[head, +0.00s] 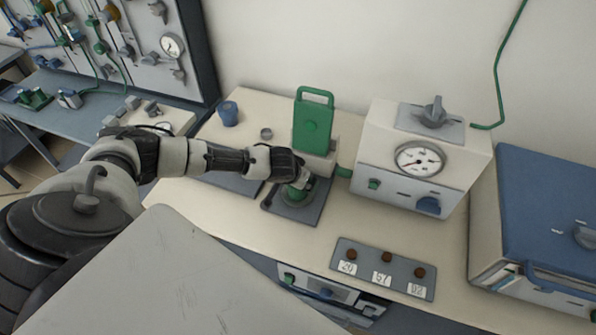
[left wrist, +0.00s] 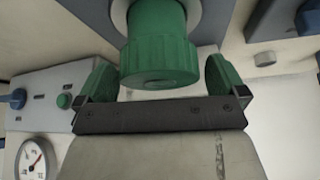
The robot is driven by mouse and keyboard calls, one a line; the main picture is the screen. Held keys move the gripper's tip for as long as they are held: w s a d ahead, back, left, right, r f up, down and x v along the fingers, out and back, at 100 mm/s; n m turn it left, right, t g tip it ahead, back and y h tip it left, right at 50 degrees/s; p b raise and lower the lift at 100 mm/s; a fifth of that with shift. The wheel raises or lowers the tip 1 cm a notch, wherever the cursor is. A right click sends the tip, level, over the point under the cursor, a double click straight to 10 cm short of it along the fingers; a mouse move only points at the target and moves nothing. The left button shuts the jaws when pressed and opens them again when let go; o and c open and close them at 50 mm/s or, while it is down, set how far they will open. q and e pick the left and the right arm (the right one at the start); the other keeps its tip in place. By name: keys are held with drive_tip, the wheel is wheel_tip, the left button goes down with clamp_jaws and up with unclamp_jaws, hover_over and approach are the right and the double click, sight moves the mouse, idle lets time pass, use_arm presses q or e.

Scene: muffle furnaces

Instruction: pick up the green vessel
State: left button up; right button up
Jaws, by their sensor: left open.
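A green vessel (head: 295,194) stands on a dark square plate (head: 312,212) on the bench, in front of a tall green part with a loop handle (head: 313,120). In the left wrist view the vessel (left wrist: 158,48) shows as a ribbed green cylinder set against a pale round part. My left gripper (head: 303,180) is at the vessel and partly covers it in the head view. In the left wrist view my left gripper (left wrist: 162,78) is open, its green-padded fingers spread on either side of the vessel with gaps visible. My right gripper is not in view.
A white box with a dial (head: 418,160) stands right of the vessel, and a blue-topped unit (head: 550,205) farther right. A panel with three brown knobs (head: 385,268) lies in front. A blue cup (head: 228,113) and a small grey ring (head: 266,133) sit behind my arm.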

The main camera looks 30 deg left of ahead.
use_arm(q)
drive_tip(key=shift+w+f, duration=0.1)
drive_tip(key=shift+f, duration=0.05)
drive_tip(key=c, duration=1.1)
drive_tip(key=shift+c, duration=0.2)
drive_tip(key=shift+r, duration=0.2)
